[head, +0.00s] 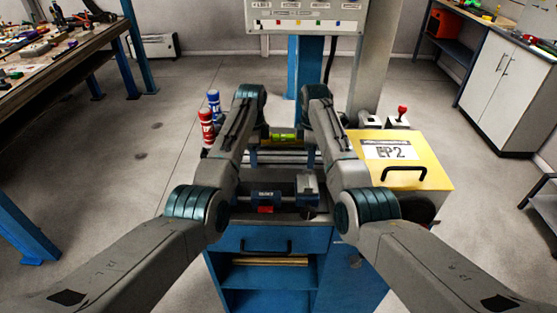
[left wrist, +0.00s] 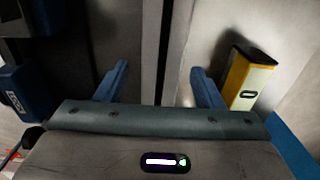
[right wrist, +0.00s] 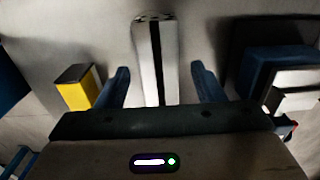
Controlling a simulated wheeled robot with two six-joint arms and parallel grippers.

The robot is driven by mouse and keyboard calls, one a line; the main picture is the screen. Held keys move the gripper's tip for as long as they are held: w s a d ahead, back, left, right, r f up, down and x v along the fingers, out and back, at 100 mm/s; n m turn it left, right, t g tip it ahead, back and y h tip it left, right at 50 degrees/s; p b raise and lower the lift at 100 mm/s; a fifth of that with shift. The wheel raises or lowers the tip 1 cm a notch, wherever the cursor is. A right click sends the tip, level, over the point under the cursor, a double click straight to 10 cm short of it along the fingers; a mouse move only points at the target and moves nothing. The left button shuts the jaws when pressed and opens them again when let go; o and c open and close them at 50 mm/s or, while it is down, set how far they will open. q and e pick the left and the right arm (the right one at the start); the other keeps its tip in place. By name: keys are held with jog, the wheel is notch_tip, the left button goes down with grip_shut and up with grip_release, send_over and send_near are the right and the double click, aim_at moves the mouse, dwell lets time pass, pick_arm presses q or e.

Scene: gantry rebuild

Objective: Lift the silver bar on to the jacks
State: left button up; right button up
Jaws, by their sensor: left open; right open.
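The silver bar, a pale metal length with a dark slot along it, runs between the fingers in the left wrist view (left wrist: 151,55) and in the right wrist view (right wrist: 144,62); one end shows in the right. My left gripper (left wrist: 160,69) is open, with a blue finger on each side of the bar. My right gripper (right wrist: 160,69) is open the same way. Neither visibly touches it. A yellow block with a dark end stands beside the bar in the left wrist view (left wrist: 250,78) and right wrist view (right wrist: 75,90); I cannot tell whether it is a jack. In the head view my arms hide both fingertip pairs.
A blue vise (head: 265,196) is on the grey worktop of the blue cabinet (head: 262,238). A yellow box marked EP2 (head: 430,167) stands to the right. Red and blue bottles (head: 207,122) stand to the left.

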pick_arm(q)
jog(key=shift+w+f, duration=0.1)
jog(key=shift+f, duration=0.85)
pick_arm(e)
jog(key=shift+f, duration=0.95)
pick_arm(q)
jog(key=shift+r, duration=0.1)
grip_shut()
pick_arm(e)
grip_shut()
jog(key=shift+r, duration=0.1)
